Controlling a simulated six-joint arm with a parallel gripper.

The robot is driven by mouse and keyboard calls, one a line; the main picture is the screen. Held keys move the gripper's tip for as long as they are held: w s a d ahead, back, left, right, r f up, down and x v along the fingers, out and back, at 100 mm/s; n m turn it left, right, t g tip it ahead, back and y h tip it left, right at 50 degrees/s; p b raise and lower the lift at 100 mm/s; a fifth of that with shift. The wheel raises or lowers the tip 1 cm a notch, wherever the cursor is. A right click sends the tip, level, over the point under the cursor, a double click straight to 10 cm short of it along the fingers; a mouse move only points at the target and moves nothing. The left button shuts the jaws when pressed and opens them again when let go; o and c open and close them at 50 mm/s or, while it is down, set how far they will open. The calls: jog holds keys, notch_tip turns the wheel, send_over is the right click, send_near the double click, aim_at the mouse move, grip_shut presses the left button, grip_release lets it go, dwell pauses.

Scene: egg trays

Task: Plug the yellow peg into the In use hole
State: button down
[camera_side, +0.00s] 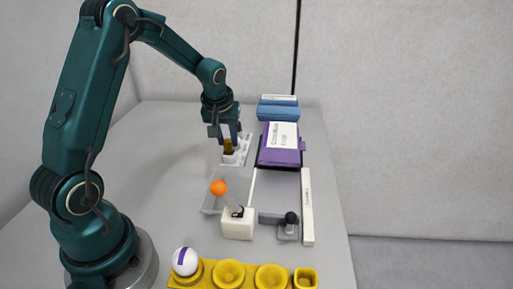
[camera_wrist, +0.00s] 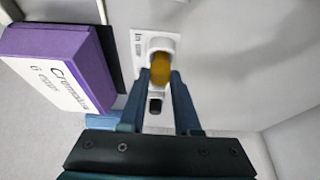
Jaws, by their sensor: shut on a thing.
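My gripper (camera_side: 227,133) is shut on the yellow peg (camera_side: 228,145), pointing down over the white board (camera_side: 241,157) beyond the middle of the table. In the wrist view the yellow peg (camera_wrist: 161,70) sits between the two blue fingertips (camera_wrist: 160,80), over a round pale spot on the white board (camera_wrist: 172,42). The label beside it starts with "In" (camera_wrist: 138,43); the rest is hard to read. The peg and fingers hide the hole, so I cannot tell whether the tip is inside. A dark spot (camera_wrist: 155,106) shows nearer the gripper.
A purple egg carton (camera_side: 281,147) stands close right of the board, with a blue carton (camera_side: 278,108) behind it. Nearer are a lever with an orange ball (camera_side: 218,187), a black-knobbed device (camera_side: 291,218) and a yellow egg tray (camera_side: 250,287) with a striped egg (camera_side: 185,261).

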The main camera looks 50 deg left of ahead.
jog(key=shift+f, duration=0.55)
dwell(0.9)
jog(key=c, duration=0.5)
grip_release()
jog(key=shift+c, duration=0.2)
jog(key=shift+v, duration=2.55)
notch_tip(320, 180, up, 9)
jog(key=shift+f, duration=0.2)
jog(key=shift+r, duration=1.75)
